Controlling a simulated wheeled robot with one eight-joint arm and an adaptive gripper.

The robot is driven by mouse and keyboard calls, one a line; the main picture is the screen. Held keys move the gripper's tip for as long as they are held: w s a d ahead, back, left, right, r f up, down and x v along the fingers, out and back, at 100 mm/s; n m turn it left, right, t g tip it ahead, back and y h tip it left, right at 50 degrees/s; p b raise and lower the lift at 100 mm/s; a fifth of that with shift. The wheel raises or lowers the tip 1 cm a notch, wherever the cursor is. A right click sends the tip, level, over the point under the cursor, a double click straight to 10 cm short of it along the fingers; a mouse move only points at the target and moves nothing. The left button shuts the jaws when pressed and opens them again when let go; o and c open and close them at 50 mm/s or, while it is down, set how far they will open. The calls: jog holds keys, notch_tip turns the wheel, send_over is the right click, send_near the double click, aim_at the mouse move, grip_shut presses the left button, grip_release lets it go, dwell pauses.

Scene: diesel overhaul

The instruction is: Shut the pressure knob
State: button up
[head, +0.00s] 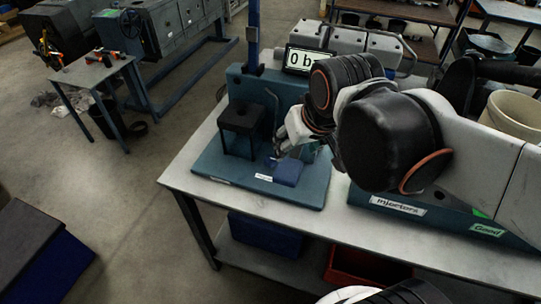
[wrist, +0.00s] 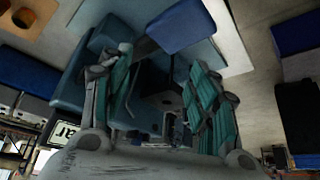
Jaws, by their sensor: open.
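The blue-teal test rig (head: 215,168) stands on the white-topped bench. Its display (head: 304,60) reads "0 ba", the rest cut off by my arm. The display is tilted at lower left in the wrist view (wrist: 68,130). A dark stand (head: 241,127) and a blue block (head: 287,172) sit on the rig's base. My gripper (head: 288,148) is over the base, right of the stand and close above the block. In the wrist view its teal-padded fingers (wrist: 165,100) are apart, with dark and grey rig parts showing between them. I cannot clearly make out the pressure knob; my arm hides part of the rig.
A teal tray (head: 445,222) labelled "Injectors" and "Good" lies under my arm at the right. A blue bin (head: 265,235) and a red bin (head: 362,268) are on the lower shelf. A small table (head: 92,70) stands at left, with open floor before it.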

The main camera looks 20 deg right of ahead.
jog(key=w+f+g+p, duration=0.1)
jog(key=w+g, duration=0.2)
jog(key=w, duration=0.6)
jog(key=g+p, duration=0.1)
jog(key=g, duration=0.2)
send_near(270, 158)
jog(key=shift+m, duration=0.3)
notch_tip(270, 158, down, 9)
jog(key=b, duration=0.3)
jog(key=shift+s+f+b, duration=0.15)
jog(key=shift+s+b, duration=0.05)
jog(key=shift+b, duration=0.2)
jog(key=shift+c, duration=0.5)
jog(key=c, duration=1)
